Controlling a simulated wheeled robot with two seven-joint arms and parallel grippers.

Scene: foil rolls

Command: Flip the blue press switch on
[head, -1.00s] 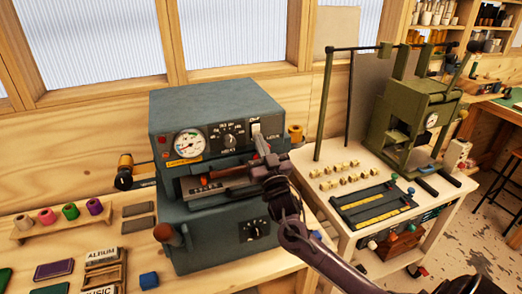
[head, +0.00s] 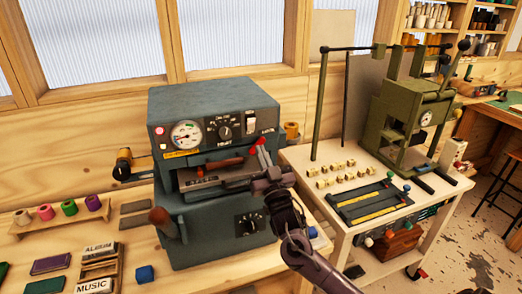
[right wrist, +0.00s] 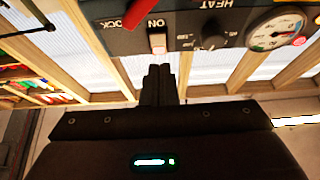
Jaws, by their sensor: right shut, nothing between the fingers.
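The blue press (head: 215,112) is a blue-grey machine on the wooden bench. Its pale switch (head: 251,125) sits at the right of the front panel, marked ON in the right wrist view, where the switch (right wrist: 157,42) has an orange-tinted glow. Two lamps at the panel's left, a red one (head: 159,131) and a pale one (head: 163,146), look lit. My right gripper (head: 262,170) is shut and empty, in front of the press and below the switch. In the right wrist view its fingertips (right wrist: 158,72) show apart from the switch. My left gripper is not in view.
A red lever (head: 262,146) marked LOCK is beside the switch. A red-brown handle (head: 160,216) projects at the press's lower left. A cart (head: 345,240) with a green press (head: 410,120) stands to the right. Spools (head: 69,208) and small blocks lie left on the bench.

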